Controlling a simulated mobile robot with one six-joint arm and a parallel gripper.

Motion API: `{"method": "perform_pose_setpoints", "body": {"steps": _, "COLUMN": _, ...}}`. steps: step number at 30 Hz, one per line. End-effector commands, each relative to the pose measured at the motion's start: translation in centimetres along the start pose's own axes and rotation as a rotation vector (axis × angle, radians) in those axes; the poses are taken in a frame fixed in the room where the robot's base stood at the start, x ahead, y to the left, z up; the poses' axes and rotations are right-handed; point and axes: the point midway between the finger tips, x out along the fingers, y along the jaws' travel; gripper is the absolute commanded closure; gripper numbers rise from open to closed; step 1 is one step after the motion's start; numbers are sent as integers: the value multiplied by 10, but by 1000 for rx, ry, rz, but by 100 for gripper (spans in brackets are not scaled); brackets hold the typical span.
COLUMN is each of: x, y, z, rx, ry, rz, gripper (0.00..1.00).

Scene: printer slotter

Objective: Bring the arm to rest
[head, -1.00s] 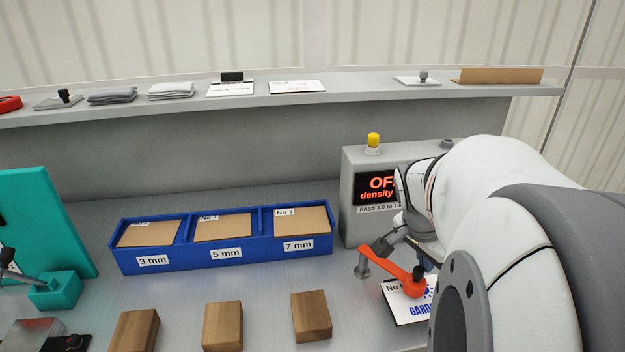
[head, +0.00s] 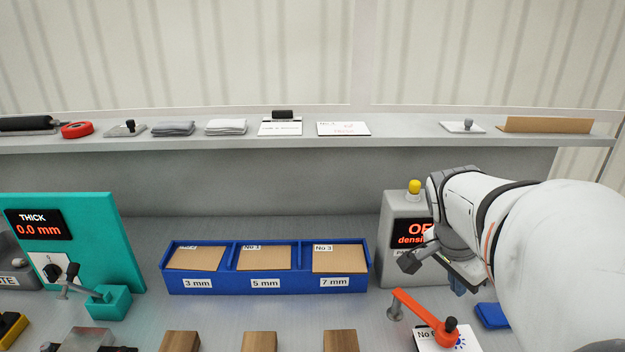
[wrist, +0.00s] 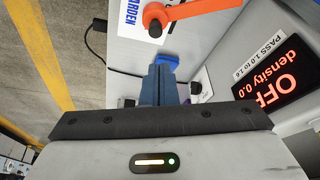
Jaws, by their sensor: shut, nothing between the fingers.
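My arm reaches in from the right in the head view, and my gripper (head: 458,287) hangs in front of the grey density meter (head: 397,262), apart from the bench. In the wrist view my gripper (wrist: 165,75) has its blue fingers together with nothing between them. The meter's display (wrist: 268,85) reads OFF and density 0.0 in the wrist view; my arm hides part of it in the head view. An orange lever (head: 425,317) stands over a printed card (head: 462,341) below my gripper.
A blue tray (head: 265,285) with 3, 5 and 7 mm compartments holds cardboard pieces. Wooden blocks (head: 260,342) lie in front. A teal thickness gauge (head: 90,255) reading 0.0 mm stands left. A shelf (head: 390,136) with several items runs behind. A blue object (head: 492,316) lies near my arm.

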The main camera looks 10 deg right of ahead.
Motion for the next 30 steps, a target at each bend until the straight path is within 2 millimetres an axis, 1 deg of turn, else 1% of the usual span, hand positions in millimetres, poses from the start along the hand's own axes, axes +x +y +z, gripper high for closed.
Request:
{"method": "perform_pose_setpoints", "body": {"steps": 4, "x": 0, "y": -1, "z": 3, "rx": -20, "ry": -3, "rz": -5, "gripper": 100}}
{"method": "perform_pose_setpoints", "body": {"steps": 5, "x": 0, "y": -3, "z": 7, "rx": -42, "ry": -6, "rz": -11, "gripper": 100}}
{"method": "perform_pose_setpoints", "body": {"steps": 7, "x": -2, "y": -8, "z": 21, "rx": -133, "ry": -20, "rz": -34, "gripper": 100}}
{"method": "perform_pose_setpoints", "body": {"steps": 8, "x": -3, "y": -11, "z": 29, "rx": -191, "ry": -28, "rz": -48, "gripper": 100}}
{"method": "perform_pose_setpoints", "body": {"steps": 11, "x": -8, "y": -20, "z": 66, "rx": -438, "ry": -57, "rz": -113, "gripper": 100}}
{"method": "perform_pose_setpoints", "body": {"steps": 12, "x": -10, "y": -23, "z": 83, "rx": -549, "ry": -68, "rz": -145, "gripper": 100}}
{"method": "perform_pose_setpoints", "body": {"steps": 14, "x": -13, "y": -25, "z": 107, "rx": -712, "ry": -79, "rz": -191, "gripper": 100}}
{"method": "perform_pose_setpoints", "body": {"steps": 15, "x": -14, "y": -26, "z": 122, "rx": -815, "ry": -87, "rz": -221, "gripper": 100}}
{"method": "perform_pose_setpoints", "body": {"steps": 18, "x": -18, "y": -25, "z": 153, "rx": -1036, "ry": -94, "rz": -290, "gripper": 100}}
{"method": "perform_pose_setpoints", "body": {"steps": 21, "x": -20, "y": -23, "z": 174, "rx": -1191, "ry": -94, "rz": -339, "gripper": 100}}
{"method": "perform_pose_setpoints", "body": {"steps": 24, "x": -21, "y": -22, "z": 185, "rx": -1274, "ry": -93, "rz": -367, "gripper": 100}}
{"method": "perform_pose_setpoints", "body": {"steps": 30, "x": -21, "y": -21, "z": 188, "rx": -1298, "ry": -92, "rz": -373, "gripper": 100}}
